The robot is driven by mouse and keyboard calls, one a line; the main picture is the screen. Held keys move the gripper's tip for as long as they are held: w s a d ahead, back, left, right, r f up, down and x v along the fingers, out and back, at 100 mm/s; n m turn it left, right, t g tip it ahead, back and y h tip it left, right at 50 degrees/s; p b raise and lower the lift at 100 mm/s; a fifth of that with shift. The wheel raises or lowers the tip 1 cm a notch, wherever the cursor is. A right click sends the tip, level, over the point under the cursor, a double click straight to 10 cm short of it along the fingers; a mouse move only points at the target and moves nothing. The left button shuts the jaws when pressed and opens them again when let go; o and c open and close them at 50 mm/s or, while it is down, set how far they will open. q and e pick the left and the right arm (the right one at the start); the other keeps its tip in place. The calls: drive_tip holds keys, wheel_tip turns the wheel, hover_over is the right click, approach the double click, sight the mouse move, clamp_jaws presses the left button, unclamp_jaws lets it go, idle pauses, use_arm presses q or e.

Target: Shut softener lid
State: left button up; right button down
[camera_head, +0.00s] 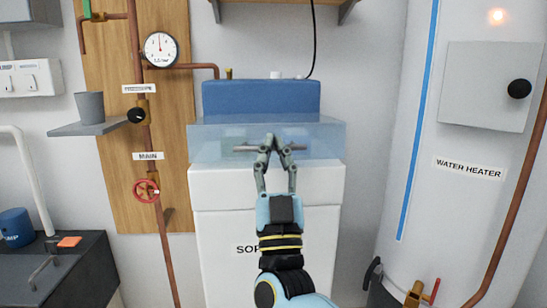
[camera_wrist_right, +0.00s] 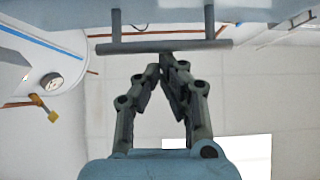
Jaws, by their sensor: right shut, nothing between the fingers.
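The softener (camera_head: 215,200) is a white cabinet with a blue block (camera_head: 260,97) at its top rear. Its translucent pale blue lid (camera_head: 210,140) shows in front of that block, above the white body. I cannot tell how far open it is. A grey bar handle (camera_head: 243,148) is on the lid's front; in the right wrist view the handle (camera_wrist_right: 130,47) stands off the lid on two posts. My right gripper (camera_head: 269,140) is shut and empty, its fingertips (camera_wrist_right: 166,62) right by the bar; contact is unclear. My left gripper is not in view.
A white water heater (camera_head: 460,210) stands at the right. A wooden board (camera_head: 110,190) with copper pipes, a gauge (camera_head: 160,49) and a red valve wheel (camera_head: 145,190) is at the left. A small shelf (camera_head: 75,129) holds a grey cup (camera_head: 90,107).

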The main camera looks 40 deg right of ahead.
wheel_tip(320, 180, down, 2)
drive_tip(key=shift+w+f+b, duration=0.1)
drive_tip(key=shift+b, duration=0.45)
